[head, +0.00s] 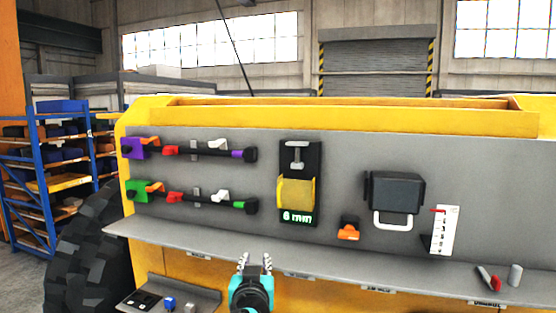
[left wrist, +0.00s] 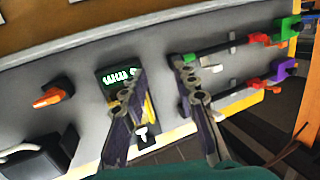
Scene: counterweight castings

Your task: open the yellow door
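The yellow door (head: 296,192) is a small translucent yellow cover on a black unit (head: 313,160) on the grey panel. A grey T-shaped handle (head: 296,150) sits above it, and a green "6 mm" display (head: 296,217) shows below it. My left gripper (head: 254,262) is low in the head view, below and left of the door and apart from it. In the left wrist view its fingers (left wrist: 159,70) are spread with nothing between them. One finger hides most of the yellow door (left wrist: 149,108) there. My right gripper is not in view.
Left of the unit are two rows of coloured clamps and rods (head: 198,152). To the right are an orange knob (head: 348,228), a dark box with a white handle (head: 394,193) and a white scale (head: 442,230). A grey ledge (head: 330,266) juts out below the panel.

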